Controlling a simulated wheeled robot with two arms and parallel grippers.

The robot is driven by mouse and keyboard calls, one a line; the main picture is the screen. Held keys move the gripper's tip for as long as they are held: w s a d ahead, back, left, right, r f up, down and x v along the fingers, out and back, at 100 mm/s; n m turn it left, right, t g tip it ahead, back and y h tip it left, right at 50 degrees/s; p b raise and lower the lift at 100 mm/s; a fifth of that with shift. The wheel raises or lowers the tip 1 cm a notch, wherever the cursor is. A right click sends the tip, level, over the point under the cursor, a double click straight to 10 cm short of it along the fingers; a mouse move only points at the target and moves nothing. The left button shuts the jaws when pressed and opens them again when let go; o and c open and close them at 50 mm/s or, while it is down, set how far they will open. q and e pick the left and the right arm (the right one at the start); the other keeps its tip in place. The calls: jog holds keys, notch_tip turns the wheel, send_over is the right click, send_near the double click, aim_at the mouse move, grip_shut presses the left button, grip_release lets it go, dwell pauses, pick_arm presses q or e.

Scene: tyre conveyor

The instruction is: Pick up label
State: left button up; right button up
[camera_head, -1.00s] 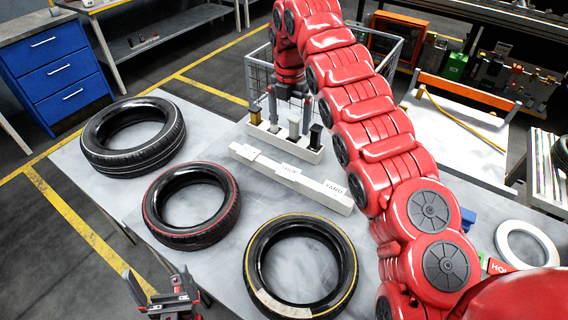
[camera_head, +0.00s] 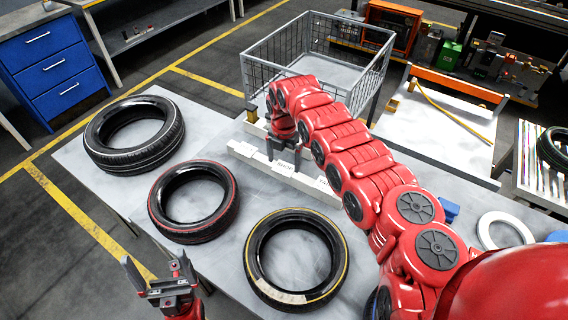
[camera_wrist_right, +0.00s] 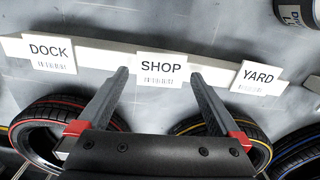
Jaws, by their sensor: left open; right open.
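Three white labels sit on a long white holder: DOCK (camera_wrist_right: 49,52), SHOP (camera_wrist_right: 161,68) and YARD (camera_wrist_right: 258,78) in the right wrist view. My right gripper (camera_head: 284,152) is open and empty over the holder (camera_head: 316,190). In the right wrist view its fingers (camera_wrist_right: 160,78) point at the SHOP label, one to each side of its lower part; I cannot tell whether they touch it. In the head view the SHOP label (camera_head: 285,165) is partly hidden by the gripper. My left gripper (camera_head: 157,283) is open and empty at the lower left, off the table.
On the grey table (camera_head: 110,185) lie a white-lined tyre (camera_head: 168,140), a red-lined tyre (camera_head: 228,205) and a yellow-lined tyre (camera_head: 345,262) with a pale strip on it. A wire basket (camera_head: 256,76) stands behind. A white ring (camera_head: 493,225) lies at the right.

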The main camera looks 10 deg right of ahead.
jog(key=shift+f, duration=0.65)
jog(key=shift+c, duration=0.3)
jog(key=c, duration=1.1)
jog(key=shift+o, duration=0.2)
